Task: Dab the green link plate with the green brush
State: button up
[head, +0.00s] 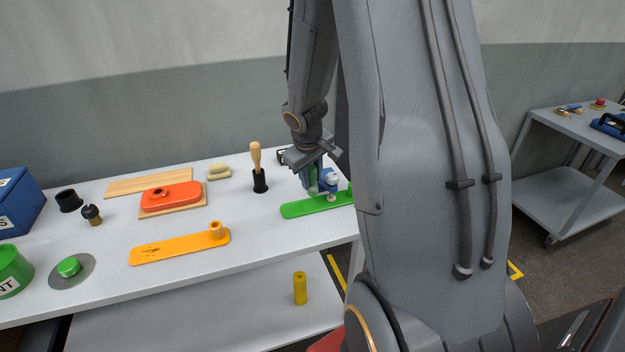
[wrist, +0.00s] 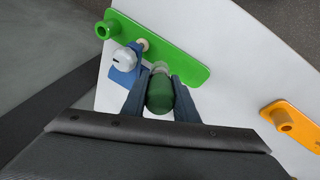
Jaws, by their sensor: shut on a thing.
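The green link plate (head: 303,208) lies flat near the right end of the white bench, with a raised green boss at one end; it also shows in the wrist view (wrist: 185,62). My gripper (head: 316,186) is over the plate's far edge. In the wrist view its two blue-grey fingers (wrist: 160,98) are shut on the green brush (wrist: 160,95). The brush's pale tip points at the plate's middle and overlaps it in view; I cannot tell whether they touch. In the head view the brush is mostly hidden by the fingers.
A blue piece with a white knob (wrist: 124,60) is close beside the left finger, at the plate. An orange link plate (head: 178,247) lies to the left. A wooden-handled brush stands in a black holder (head: 260,182) behind. A red-orange piece (head: 172,196) lies farther left.

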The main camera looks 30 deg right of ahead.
jog(key=shift+r+p, duration=1.75)
jog(key=shift+r, duration=0.4)
